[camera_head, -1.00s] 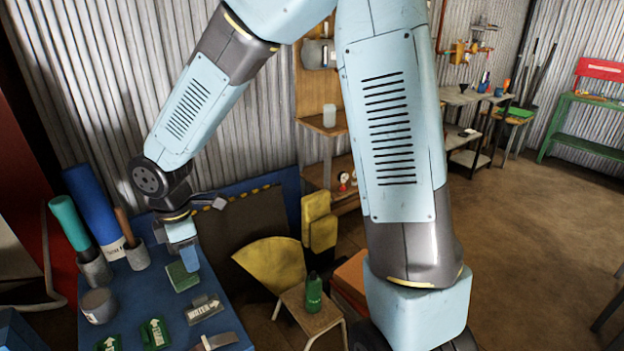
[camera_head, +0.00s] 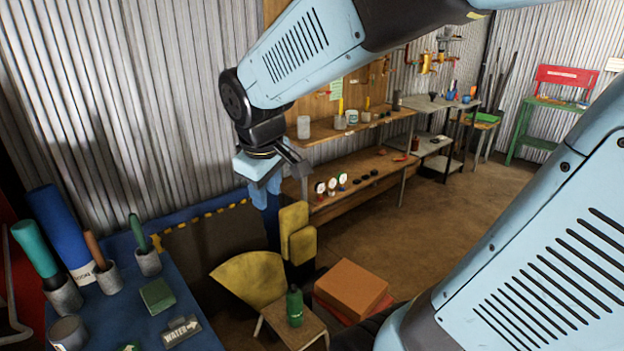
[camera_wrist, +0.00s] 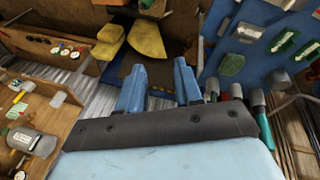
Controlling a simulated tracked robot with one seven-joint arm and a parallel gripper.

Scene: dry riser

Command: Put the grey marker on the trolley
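The grey marker (camera_head: 180,332), a flat plate lettered WATER with an arrow, lies on the blue table at the lower left of the head view. It also shows upper right in the wrist view (camera_wrist: 248,32). My gripper (camera_head: 266,205) is in the air to the right of the blue table, in front of the wooden bench, well apart from the marker. In the wrist view my gripper's two blue fingers (camera_wrist: 158,78) are apart with nothing between them. A grey two-tier stand (camera_head: 440,104) beyond the bench may be the trolley; I cannot tell for sure.
The blue table (camera_head: 205,338) also holds a green block (camera_head: 157,296) and several pots with coloured handles. A yellow chair (camera_head: 250,279), a stool with a green bottle (camera_head: 295,307) and an orange box (camera_head: 352,287) stand beside it. Brown floor is open at the right.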

